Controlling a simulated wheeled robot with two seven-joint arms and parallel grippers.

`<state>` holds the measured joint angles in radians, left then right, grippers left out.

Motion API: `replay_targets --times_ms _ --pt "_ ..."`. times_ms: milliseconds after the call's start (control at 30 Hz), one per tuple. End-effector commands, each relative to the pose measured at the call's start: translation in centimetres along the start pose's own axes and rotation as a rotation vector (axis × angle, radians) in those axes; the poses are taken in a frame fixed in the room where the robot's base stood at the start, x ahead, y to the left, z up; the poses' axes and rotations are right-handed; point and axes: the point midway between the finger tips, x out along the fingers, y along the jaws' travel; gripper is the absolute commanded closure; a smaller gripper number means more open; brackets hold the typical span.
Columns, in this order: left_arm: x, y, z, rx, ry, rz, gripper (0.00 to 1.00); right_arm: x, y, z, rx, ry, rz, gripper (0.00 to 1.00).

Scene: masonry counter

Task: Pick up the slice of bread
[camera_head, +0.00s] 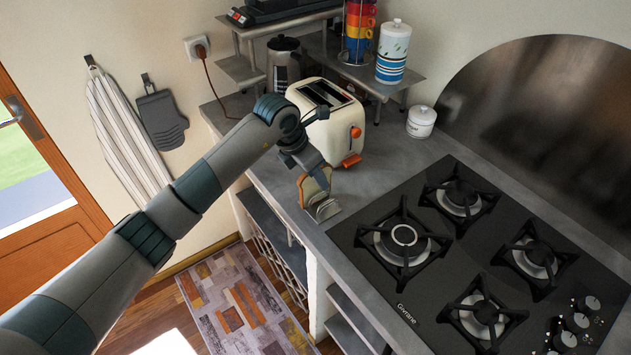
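A slice of bread (311,188) with a brown crust stands upright at the counter's left edge, by the toaster. It is in or against a small metal rack (326,210); I cannot tell which. My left gripper (319,178) points down from above, with its fingers at the top of the bread. The fingers are small and dark here, so I cannot tell whether they are open or closed on the slice. My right gripper is out of view.
A cream toaster (327,118) stands just behind the gripper. A black gas hob (470,262) fills the counter to the right. A metal shelf (368,78) holds stacked cups (359,28) and a canister (393,52). The grey counter between rack and hob is clear.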

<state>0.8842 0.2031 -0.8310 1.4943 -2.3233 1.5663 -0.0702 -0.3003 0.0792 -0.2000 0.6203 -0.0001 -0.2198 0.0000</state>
Motion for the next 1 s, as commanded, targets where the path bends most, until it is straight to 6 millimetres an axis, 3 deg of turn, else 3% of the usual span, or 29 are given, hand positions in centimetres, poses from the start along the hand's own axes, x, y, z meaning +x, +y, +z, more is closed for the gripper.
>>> replay_targets --times_ms 433,600,1000 --pt "0.08 0.02 -0.05 -0.001 0.001 0.0 0.67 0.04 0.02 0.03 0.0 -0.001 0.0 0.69" --pt "0.07 0.02 -0.05 -0.001 0.001 0.0 1.0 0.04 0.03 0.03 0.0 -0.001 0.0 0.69" --pt "-0.22 0.04 0.08 0.0 0.0 0.0 1.0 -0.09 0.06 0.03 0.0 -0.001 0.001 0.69"
